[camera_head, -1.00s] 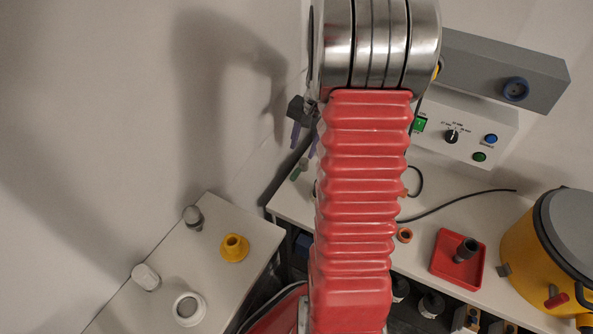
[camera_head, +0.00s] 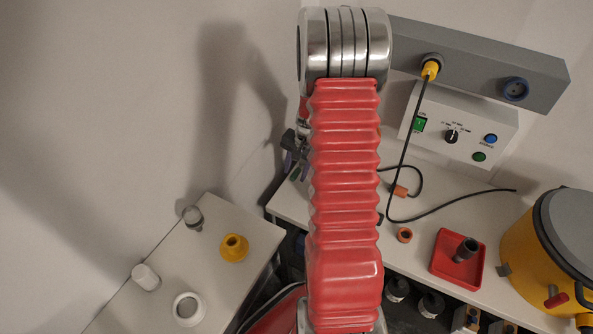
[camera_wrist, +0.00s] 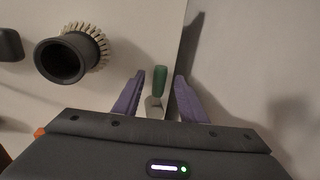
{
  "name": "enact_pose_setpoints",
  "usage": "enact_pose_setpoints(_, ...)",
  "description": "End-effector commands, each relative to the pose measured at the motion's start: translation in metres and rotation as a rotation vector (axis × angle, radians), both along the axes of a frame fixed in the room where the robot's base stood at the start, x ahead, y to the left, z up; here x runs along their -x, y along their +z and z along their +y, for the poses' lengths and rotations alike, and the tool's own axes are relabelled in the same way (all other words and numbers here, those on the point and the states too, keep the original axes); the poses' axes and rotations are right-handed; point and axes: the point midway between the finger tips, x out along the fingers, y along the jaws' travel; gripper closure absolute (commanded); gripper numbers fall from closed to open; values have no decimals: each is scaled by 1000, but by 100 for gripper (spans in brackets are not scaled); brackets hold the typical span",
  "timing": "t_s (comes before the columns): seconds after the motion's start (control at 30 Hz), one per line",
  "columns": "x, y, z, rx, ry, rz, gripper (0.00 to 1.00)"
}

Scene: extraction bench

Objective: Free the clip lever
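A red lever-like piece (camera_head: 556,300) sits on the side of the yellow drum (camera_head: 530,247) at the right of the head view; I take it for the clip lever, and cannot tell what holds it. My gripper (camera_wrist: 159,76) is open, with its purple fingers apart on either side of a small green-handled tool (camera_wrist: 160,82) with a grey end. Gaps show between the tool and both fingers. In the head view my gripper (camera_head: 296,164) is partly hidden behind my arm, over the left end of the white bench.
A dark round brush (camera_wrist: 65,58) lies left of the fingers in the wrist view. A yellow plug (camera_head: 431,70) sits in the grey panel.

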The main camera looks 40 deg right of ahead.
Motion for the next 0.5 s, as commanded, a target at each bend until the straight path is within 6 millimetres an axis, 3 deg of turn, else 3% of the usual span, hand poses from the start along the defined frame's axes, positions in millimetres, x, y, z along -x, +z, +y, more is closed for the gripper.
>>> enact_pose_setpoints(0.37,-1,-5,0,1,2,0,62)
enact_pose_setpoints(0.5,-1,-5,0,1,2,0,71)
